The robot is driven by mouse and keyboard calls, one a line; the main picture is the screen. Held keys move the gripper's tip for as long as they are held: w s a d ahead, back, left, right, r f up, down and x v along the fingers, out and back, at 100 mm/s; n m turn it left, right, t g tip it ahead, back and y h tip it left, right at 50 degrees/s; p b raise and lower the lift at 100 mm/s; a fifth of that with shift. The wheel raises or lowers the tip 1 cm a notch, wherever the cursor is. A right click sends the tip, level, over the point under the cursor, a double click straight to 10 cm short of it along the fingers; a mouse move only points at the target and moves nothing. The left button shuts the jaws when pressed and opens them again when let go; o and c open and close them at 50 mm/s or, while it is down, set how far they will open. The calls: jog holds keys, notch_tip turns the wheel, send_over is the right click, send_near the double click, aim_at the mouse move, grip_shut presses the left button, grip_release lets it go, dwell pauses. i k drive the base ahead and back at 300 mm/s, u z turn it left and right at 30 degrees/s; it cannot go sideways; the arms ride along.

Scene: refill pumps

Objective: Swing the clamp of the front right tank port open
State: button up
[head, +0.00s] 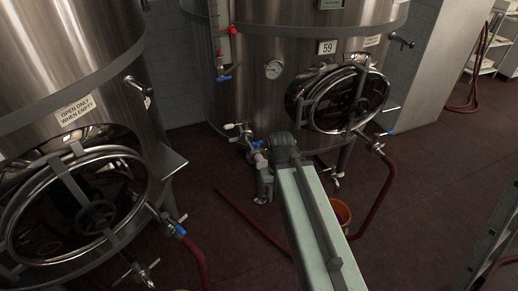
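The steel tank numbered 59 (252,100) stands at the back. Low on its front, a port with a blue-handled valve (257,145) sits close to the end of my arm. My gripper (262,162) is at the far end of my pale green arm, beside the left valve. The dark wrist hides much of it, and its fingers and any contact are unclear.
A second steel tank (70,50) with a round hatch (75,205) and a blue-handled valve (178,231) stands near left. A red hose (376,205) runs down to the floor by an orange bucket (341,212). A ladder (493,240) is at right. Dark red floor (430,170) is open between.

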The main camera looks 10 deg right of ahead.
aim_at(254, 151)
jog(key=u, duration=0.4)
jog(key=k, duration=1.1)
jog(key=z, duration=0.15)
jog(key=i, duration=1.95)
jog(key=u, duration=0.85)
